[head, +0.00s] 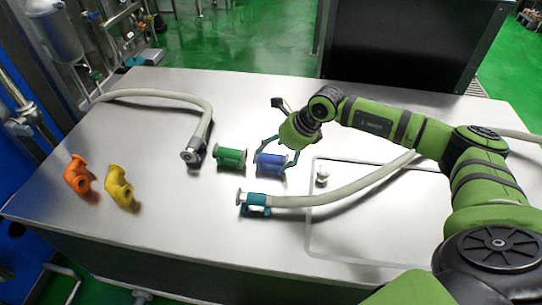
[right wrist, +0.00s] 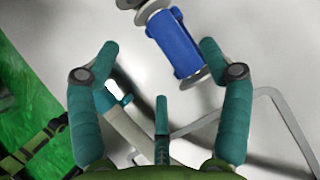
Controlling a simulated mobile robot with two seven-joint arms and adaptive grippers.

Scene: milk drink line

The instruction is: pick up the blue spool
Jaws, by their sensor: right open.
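The blue spool (head: 270,164) lies on the metal table in the head view, just right of the green spool (head: 231,158). My right gripper (head: 275,154) is over it with its teal fingers open, one to each side. In the right wrist view the blue spool (right wrist: 175,43) lies tilted between the open fingers (right wrist: 159,48), nearer the right fingertip. Whether that finger touches it I cannot tell. Its pale end flanges show. My left gripper is not in view.
A hose with a teal clamp (head: 258,200) lies just in front of the blue spool. An orange fitting (head: 77,174) and a yellow fitting (head: 119,186) stand at left. A small pale knob (head: 322,176) is at right.

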